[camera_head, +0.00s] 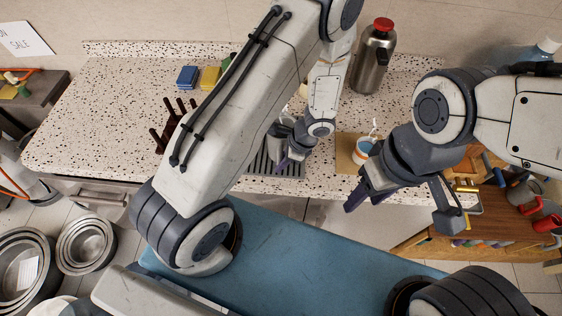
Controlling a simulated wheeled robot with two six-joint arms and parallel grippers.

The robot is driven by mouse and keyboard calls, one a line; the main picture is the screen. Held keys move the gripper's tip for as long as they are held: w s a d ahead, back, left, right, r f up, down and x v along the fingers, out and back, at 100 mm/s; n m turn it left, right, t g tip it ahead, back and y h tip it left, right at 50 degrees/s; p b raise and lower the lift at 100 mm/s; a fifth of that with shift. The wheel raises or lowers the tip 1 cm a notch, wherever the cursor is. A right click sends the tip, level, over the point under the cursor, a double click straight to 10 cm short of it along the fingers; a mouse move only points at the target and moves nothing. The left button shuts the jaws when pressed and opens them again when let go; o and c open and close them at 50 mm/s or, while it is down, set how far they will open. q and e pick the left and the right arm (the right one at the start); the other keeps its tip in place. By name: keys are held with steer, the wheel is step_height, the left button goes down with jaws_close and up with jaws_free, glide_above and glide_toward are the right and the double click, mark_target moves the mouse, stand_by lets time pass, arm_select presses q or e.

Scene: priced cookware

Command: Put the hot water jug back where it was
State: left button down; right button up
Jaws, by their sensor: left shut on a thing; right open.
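A steel jug with a red lid and dark handle (370,65) stands upright at the back of the speckled counter, right of my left forearm. I take it as the hot water jug. My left gripper (287,158) points down over a dark slatted grate (262,165) near the counter's front edge, apart from the jug. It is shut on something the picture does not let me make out. My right gripper (402,205) is open and empty in front of the counter. A blue, white and orange cup (364,149) stands on a wooden board (346,150) just beyond it.
Blue (187,76) and yellow (210,77) blocks sit at the back left of the counter (110,110). Steel pans (85,243) are at lower left; a wooden tool shelf (490,230) is at right.

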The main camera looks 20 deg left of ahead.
arm_select(q)
steer(key=shift+f, duration=0.2)
steer(key=c, duration=0.9)
jaws_free()
steer(key=shift+r, duration=0.15)
